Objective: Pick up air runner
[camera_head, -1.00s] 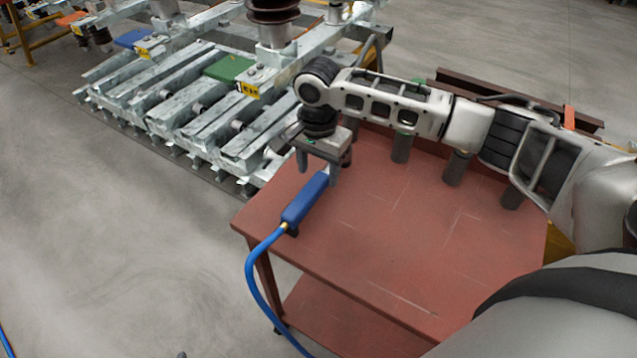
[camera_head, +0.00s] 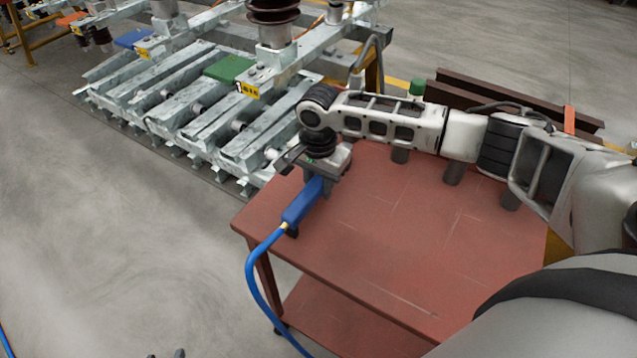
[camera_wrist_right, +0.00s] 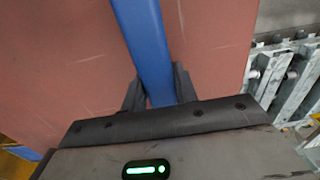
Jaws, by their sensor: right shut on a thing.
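The air runner (camera_head: 301,206) is a blue tool with a blue hose at its near end. It lies near the left corner of the red table (camera_head: 400,255). My right gripper (camera_head: 320,184) is down at the tool's far end, shut on its blue body. In the right wrist view the blue body of the air runner (camera_wrist_right: 146,40) runs between the two dark fingers of my right gripper (camera_wrist_right: 160,88). The tool's far end is hidden by the gripper. Small dark tips, likely of my left gripper (camera_head: 166,355), barely show at the bottom edge.
The blue hose (camera_head: 252,275) hangs over the table's left edge toward the floor. A grey metal frame (camera_head: 190,110) with insulators stands behind and left of the table. Brown beams (camera_head: 500,95) lie behind the table.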

